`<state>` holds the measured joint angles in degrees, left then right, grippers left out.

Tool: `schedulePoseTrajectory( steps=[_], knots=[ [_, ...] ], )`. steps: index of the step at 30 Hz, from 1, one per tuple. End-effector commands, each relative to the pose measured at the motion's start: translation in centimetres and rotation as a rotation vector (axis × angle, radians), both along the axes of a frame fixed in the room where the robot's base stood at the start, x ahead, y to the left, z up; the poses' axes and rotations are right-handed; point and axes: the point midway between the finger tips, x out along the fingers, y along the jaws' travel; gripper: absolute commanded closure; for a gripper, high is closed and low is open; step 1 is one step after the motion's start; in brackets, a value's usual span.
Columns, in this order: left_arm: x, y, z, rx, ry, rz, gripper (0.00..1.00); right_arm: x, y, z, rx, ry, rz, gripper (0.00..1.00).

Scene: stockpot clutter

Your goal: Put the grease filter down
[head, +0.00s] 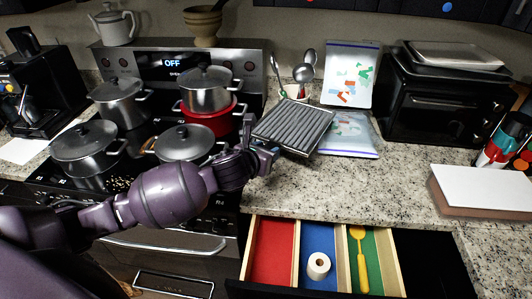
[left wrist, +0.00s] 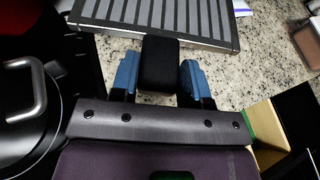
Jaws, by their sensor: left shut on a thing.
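The grease filter (head: 293,125) is a flat grey ribbed panel with a dark frame, over the granite counter right of the stove. It also shows at the top of the left wrist view (left wrist: 165,15). My left gripper (head: 268,157) is at its near left edge. In the left wrist view, the blue fingers of my left gripper (left wrist: 160,78) are on both sides of a black block that meets the filter's near edge. The gripper is shut on the filter there. I cannot tell whether the filter's underside touches the counter. My right gripper is not in view.
An open drawer (head: 297,225) with red, blue and green compartments is below the counter edge. Pots (head: 86,145) stand on the stove at left. A utensil holder (head: 297,92) and plastic bags (head: 349,75) are behind the filter. Bare counter (head: 385,190) lies to its right.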

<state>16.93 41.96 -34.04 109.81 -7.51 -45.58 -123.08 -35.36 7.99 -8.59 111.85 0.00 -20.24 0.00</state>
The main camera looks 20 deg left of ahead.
Motion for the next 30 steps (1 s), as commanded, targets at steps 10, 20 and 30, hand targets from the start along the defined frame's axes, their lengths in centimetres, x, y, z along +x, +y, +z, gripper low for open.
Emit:
schedulePoseTrajectory(
  steps=[10, 20, 30],
  knots=[
    [0.0, 0.0, -0.9, 0.0, -0.005, 0.0, 0.88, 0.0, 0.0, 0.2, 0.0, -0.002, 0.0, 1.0],
    [0.0, 0.0, -1.5, 0.0, -0.004, 0.0, 0.88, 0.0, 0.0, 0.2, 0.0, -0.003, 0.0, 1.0],
    [0.0, 0.0, -2.2, 0.001, -0.003, 0.0, 0.56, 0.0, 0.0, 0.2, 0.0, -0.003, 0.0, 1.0]
  ],
)
